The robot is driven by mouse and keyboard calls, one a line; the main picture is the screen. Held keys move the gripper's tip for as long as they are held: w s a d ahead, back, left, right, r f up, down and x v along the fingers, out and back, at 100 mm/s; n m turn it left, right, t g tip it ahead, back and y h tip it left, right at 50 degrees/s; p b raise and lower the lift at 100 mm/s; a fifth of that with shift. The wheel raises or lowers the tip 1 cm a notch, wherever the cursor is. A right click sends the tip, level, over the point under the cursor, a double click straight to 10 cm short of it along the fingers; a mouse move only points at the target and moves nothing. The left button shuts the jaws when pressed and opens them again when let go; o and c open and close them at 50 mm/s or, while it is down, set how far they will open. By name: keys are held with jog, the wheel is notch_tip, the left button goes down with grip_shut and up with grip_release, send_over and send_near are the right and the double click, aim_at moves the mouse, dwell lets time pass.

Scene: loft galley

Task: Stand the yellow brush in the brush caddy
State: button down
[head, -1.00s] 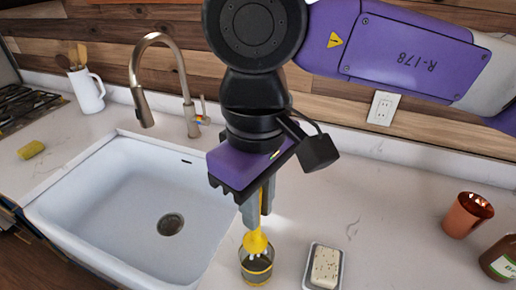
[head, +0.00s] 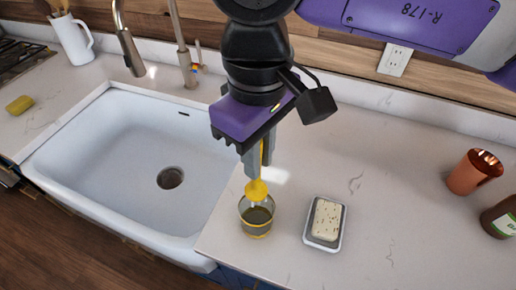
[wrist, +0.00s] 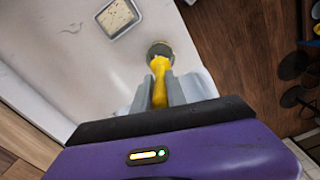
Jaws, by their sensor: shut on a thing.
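The yellow brush (head: 257,190) hangs upright, head down, in my gripper (head: 259,168). My gripper is shut on its handle; the wrist view also shows the brush (wrist: 159,82) between the fingers (wrist: 160,92). The brush caddy (head: 257,221) is a small clear cup with yellow bands, on the counter right of the sink. The brush's pale bristles line up with the caddy's mouth and overlap it in the head view. I cannot tell how far they are inside. In the wrist view the caddy (wrist: 159,48) lies just beyond the brush head, which partly hides it.
A soap dish (head: 310,236) with a pale bar stands close right of the caddy. The white sink (head: 105,150) is to the left, with a yellow sponge (head: 19,105) beyond. A copper cup (head: 473,173) and brown jar (head: 502,217) are far right. The counter between is clear.

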aim_at(258, 191)
notch_tip(258, 191, down, 2)
jog(key=shift+f+b, duration=0.1)
jog(key=shift+b, duration=0.3)
notch_tip(258, 191, down, 7)
jog(key=b, duration=0.7)
jog(key=c, duration=1.3)
grip_release()
notch_tip(258, 191, up, 8)
jog(key=shift+f+b, duration=0.1)
jog(key=shift+b, duration=0.2)
